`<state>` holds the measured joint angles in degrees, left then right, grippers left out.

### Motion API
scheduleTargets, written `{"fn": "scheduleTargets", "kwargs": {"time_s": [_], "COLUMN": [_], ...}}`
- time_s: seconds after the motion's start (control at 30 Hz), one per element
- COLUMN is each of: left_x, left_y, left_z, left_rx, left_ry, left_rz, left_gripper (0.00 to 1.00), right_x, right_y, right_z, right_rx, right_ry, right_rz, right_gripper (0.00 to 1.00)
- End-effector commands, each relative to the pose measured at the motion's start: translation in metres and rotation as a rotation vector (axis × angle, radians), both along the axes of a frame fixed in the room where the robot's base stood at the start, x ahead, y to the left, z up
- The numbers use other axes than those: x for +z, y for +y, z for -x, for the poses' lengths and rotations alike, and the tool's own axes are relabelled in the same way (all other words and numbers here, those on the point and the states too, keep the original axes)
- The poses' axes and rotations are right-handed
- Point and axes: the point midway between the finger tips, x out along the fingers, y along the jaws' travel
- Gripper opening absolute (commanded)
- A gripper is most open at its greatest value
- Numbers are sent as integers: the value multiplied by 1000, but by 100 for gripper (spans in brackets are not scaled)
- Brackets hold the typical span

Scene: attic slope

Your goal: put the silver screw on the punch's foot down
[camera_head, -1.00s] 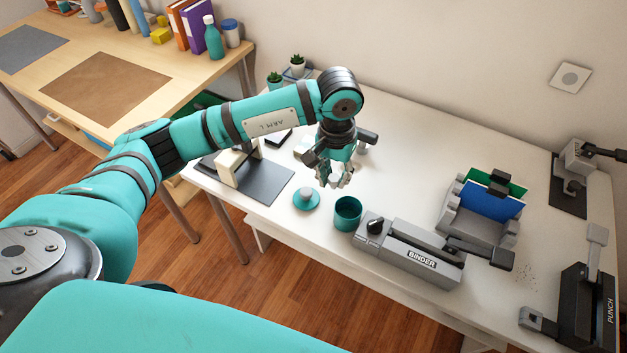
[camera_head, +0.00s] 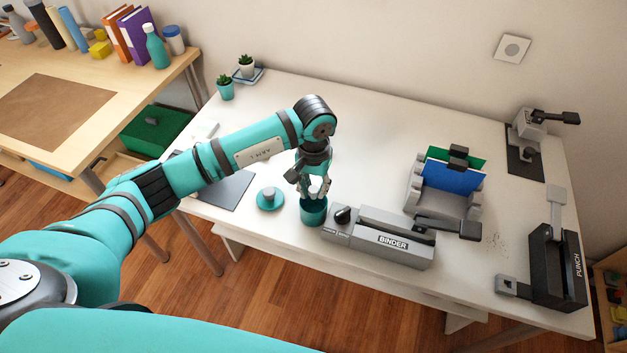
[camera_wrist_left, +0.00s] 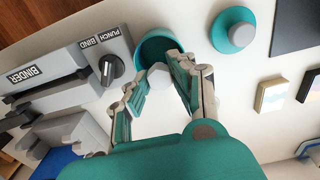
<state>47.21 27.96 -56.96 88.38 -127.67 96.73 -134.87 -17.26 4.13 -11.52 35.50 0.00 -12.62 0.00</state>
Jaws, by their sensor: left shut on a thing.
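My left gripper (camera_head: 314,194) is shut on a small light grey, six-sided piece (camera_wrist_left: 158,76), which looks like the silver screw. Its fingertips are over the teal cup (camera_head: 313,214), near its rim. In the left wrist view the piece overlaps the mouth of the cup (camera_wrist_left: 152,42); I cannot tell how far above it is. The black punch (camera_head: 561,270) stands at the right end of the white table, with a small grey block (camera_head: 507,285) low at its left side. My right gripper is not in view.
The grey binder (camera_head: 385,238) stands just right of the cup. A teal disc with a grey knob (camera_head: 270,198) lies left of it. A grey holder with blue and green sheets (camera_head: 450,180) stands farther back. A grey device (camera_head: 528,130) is at the back right.

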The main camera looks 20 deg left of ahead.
Motion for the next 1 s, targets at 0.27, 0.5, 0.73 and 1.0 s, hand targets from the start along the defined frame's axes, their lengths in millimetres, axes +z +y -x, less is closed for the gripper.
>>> {"fn": "scheduleTargets", "kwargs": {"time_s": [0.27, 0.5, 0.73, 1.0], "left_x": [-22, -25, -25, -25], "left_y": [0, 0, 0, 0], "left_z": [0, 0, 0, 0], "left_rx": [1, 0, 0, 0], "left_ry": [0, 0, 0, 0], "left_rz": [1, 1, 1, 1], "left_gripper": [0, 0, 32, 50], "right_x": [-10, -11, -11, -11], "right_y": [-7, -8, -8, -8], "right_z": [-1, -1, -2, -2], "right_rx": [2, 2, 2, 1], "right_ry": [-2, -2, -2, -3], "right_rz": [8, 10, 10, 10], "right_gripper": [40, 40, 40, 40]}}
